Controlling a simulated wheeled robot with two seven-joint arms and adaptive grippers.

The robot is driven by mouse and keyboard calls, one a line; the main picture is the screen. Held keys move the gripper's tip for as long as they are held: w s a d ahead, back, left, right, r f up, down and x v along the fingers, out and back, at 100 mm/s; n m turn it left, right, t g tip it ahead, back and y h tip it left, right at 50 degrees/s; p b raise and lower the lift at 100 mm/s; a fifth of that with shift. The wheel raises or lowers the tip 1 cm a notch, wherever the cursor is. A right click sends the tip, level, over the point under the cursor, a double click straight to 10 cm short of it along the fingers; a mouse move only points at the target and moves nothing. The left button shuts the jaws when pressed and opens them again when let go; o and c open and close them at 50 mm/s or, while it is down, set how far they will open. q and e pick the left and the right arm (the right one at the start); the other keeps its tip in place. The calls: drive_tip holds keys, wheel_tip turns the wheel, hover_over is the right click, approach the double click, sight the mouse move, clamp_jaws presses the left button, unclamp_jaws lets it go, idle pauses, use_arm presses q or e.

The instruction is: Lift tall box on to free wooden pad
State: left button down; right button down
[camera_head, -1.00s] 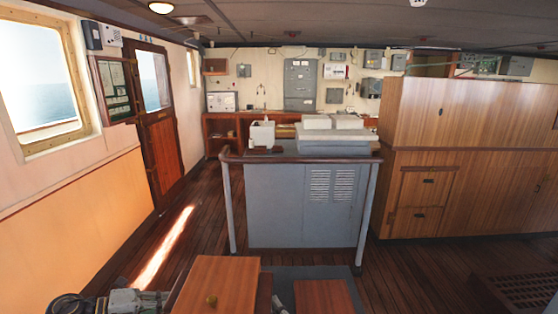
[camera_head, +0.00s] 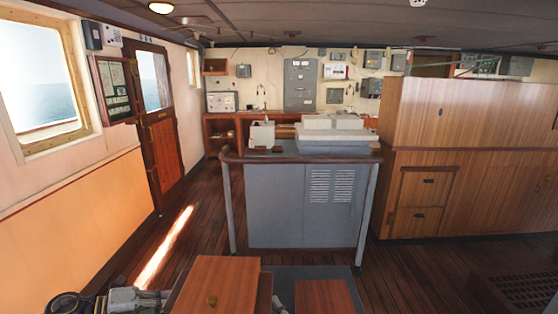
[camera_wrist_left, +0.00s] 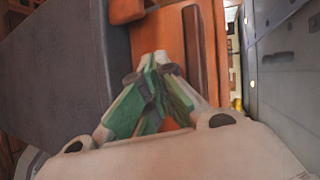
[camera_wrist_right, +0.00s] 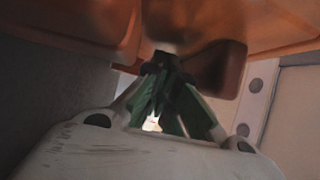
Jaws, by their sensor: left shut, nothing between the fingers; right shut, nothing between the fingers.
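The tall box (camera_head: 228,278) shows its brown wooden top, with a small knob on it, at the bottom of the head view. A bare wooden pad (camera_head: 323,297) lies to its right, across a dark gap. My left gripper (camera_wrist_left: 155,75) is shut and empty, its fingertips close to an orange-brown wooden surface in the left wrist view. My right gripper (camera_wrist_right: 160,65) is shut and empty, just below a wooden surface in the right wrist view. I cannot tell whether either gripper touches wood. In the head view my left arm is at the lower left; both gripper tips are hidden.
A grey console (camera_head: 300,205) with a handrail (camera_head: 235,158) stands ahead, beyond the box and pad. Wooden cabinets (camera_head: 475,195) stand at the right. A floor grating (camera_head: 525,292) lies at the lower right. Plank floor (camera_head: 195,240) is clear left of the console.

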sight(271, 296)
use_arm(q)
drive_tip(key=shift+r, duration=0.45)
idle(0.4)
use_arm(e)
drive_tip(key=shift+r, duration=0.35)
use_arm(q)
drive_tip(key=shift+w+r, duration=0.1)
drive_tip(key=shift+r, duration=0.2)
use_arm(e)
drive_tip(key=shift+w+r, duration=0.1)
drive_tip(key=shift+r, duration=0.2)
